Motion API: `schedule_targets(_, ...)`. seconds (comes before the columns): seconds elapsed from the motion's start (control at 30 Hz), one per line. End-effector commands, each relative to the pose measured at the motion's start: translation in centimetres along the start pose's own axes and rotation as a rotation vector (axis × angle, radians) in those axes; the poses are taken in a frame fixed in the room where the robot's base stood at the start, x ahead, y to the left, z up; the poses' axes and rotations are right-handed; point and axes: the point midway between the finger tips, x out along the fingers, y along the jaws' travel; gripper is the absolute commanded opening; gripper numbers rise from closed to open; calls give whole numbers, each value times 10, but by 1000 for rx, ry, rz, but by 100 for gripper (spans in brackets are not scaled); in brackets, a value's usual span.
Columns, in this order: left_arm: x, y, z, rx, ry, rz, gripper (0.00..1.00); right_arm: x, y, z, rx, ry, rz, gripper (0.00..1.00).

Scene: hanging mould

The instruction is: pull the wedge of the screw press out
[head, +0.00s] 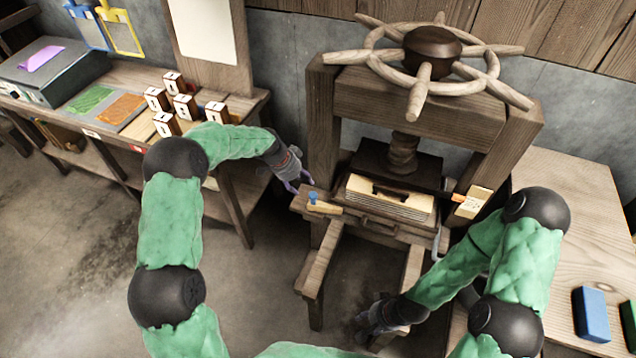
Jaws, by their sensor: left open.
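The wooden screw press (465,118) stands right of centre, with a spoked wheel (432,62) on top and a screw below it. A small tan wedge-like piece with a blue peg (323,206) sits at the left end of the press bed; I take it for the wedge. My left gripper (300,184) is open and empty, just up and left of that piece, apart from it as far as I can see. My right gripper (372,322) hangs low in front of the press, away from the wedge; its fingers are dark and unclear.
A pale stack (390,205) lies on the press bed under the plate. A small light block (473,202) with an orange part sits at the bed's right. A bench (130,85) with several numbered blocks stands left. A table (575,235) with a blue block (591,314) is right.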

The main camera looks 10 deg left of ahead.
Motion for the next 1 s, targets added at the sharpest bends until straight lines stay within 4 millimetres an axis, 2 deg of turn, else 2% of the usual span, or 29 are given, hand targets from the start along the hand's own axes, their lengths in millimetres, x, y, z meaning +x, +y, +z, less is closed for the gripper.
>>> schedule_targets(0.17,5,-3,-2,19,0,0,56,2,1,0,0,-1,0,40)
schedule_targets(0.5,63,-2,-1,17,-1,1,56,15,5,0,0,-1,0,40)
schedule_targets(0.7,91,-3,-2,16,0,-1,56,21,7,0,0,-1,0,40)
schedule_targets(1.0,105,-4,-2,16,1,-3,56,23,8,0,0,-1,0,40)
